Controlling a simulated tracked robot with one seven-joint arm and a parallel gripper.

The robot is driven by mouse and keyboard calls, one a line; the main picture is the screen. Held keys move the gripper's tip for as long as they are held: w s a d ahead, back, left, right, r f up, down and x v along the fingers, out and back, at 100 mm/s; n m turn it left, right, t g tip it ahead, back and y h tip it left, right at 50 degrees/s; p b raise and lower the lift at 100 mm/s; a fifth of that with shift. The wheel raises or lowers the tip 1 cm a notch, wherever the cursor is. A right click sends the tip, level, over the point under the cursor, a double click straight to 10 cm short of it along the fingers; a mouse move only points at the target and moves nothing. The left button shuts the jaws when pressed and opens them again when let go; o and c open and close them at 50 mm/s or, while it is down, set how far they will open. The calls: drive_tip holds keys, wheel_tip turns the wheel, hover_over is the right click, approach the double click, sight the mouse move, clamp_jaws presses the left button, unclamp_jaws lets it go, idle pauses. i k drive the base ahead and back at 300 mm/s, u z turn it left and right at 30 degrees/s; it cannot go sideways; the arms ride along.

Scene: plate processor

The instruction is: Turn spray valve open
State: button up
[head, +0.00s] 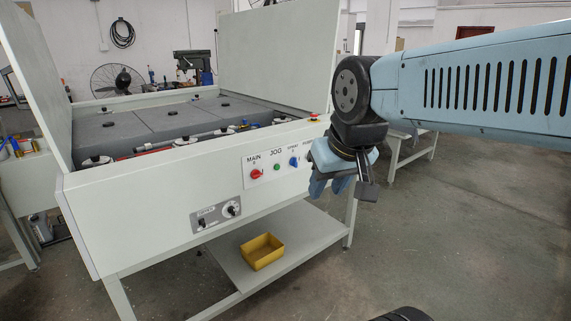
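The spray valve is a blue knob (294,162) on the white label panel at the right of the plate processor's front (150,211). Its label above looks like SPRAY but is small. Which way the knob is turned is hard to make out. My gripper (329,187) hangs at the end of my arm, to the right of the knob in the picture and apart from it. My gripper covers the panel's right end, where another label is partly hidden.
A red MAIN knob (257,174) and a green JOG button (277,167) sit left of the blue knob. A lower dial (233,209) is on the front. A red button (314,116) tops the corner. A yellow bin (262,251) stands on the shelf. Floor at right is clear.

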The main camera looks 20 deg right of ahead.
sight(294, 161)
drive_tip(key=u, duration=0.1)
drive_tip(key=i, duration=1)
drive_tip(key=z, duration=0.1)
